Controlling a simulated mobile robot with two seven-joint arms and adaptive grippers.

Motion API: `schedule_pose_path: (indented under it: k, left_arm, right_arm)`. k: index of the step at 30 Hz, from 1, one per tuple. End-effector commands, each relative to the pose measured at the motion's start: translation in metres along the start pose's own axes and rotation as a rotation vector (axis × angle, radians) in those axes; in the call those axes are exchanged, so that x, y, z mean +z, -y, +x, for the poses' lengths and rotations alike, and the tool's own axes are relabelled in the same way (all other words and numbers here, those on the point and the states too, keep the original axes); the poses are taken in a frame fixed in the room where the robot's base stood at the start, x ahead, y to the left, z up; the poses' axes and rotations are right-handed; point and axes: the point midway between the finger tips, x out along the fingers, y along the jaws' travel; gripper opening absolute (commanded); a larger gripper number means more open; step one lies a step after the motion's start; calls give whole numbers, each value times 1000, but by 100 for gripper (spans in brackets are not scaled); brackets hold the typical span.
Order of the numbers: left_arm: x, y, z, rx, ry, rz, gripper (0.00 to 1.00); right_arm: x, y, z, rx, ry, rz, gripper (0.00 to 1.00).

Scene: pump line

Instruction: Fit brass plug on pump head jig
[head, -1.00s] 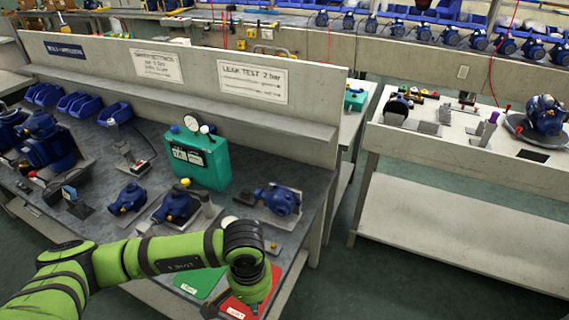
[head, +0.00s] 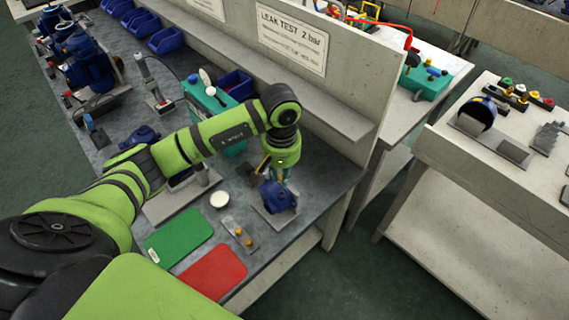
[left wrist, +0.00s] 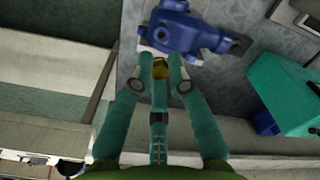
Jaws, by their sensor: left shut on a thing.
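The blue pump head (head: 280,198) sits on a grey jig plate (head: 264,214) near the right end of the bench. My left gripper (head: 277,175) is over the pump head, pointing down. In the left wrist view the gripper (left wrist: 160,62) is shut on a brass plug (left wrist: 160,70). The blue pump head (left wrist: 182,32) shows just beyond the fingertips there. The plug is close to the pump body; I cannot tell whether they touch. My right gripper is not in view.
A small grey plate (head: 231,228) holds two brass pieces. A white round dish (head: 219,200), a green mat (head: 179,238) and a red mat (head: 213,272) lie nearby. The green tester (head: 205,103) and the bench's back wall (head: 345,75) stand behind the arm.

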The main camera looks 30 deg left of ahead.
Motion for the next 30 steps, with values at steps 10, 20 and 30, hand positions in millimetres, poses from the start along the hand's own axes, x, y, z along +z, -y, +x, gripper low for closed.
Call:
schedule_pose_path:
  k: [10, 20, 30]
  left_arm:
    - [-5, 0, 12, 3, 10, -32, 0]
    - [-5, 0, 44, 3, 9, -31, 0]
    - [-6, 0, 62, 4, 7, -30, 0]
  right_arm:
    - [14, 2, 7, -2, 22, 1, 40]
    - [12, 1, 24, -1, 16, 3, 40]
    - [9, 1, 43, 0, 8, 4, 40]
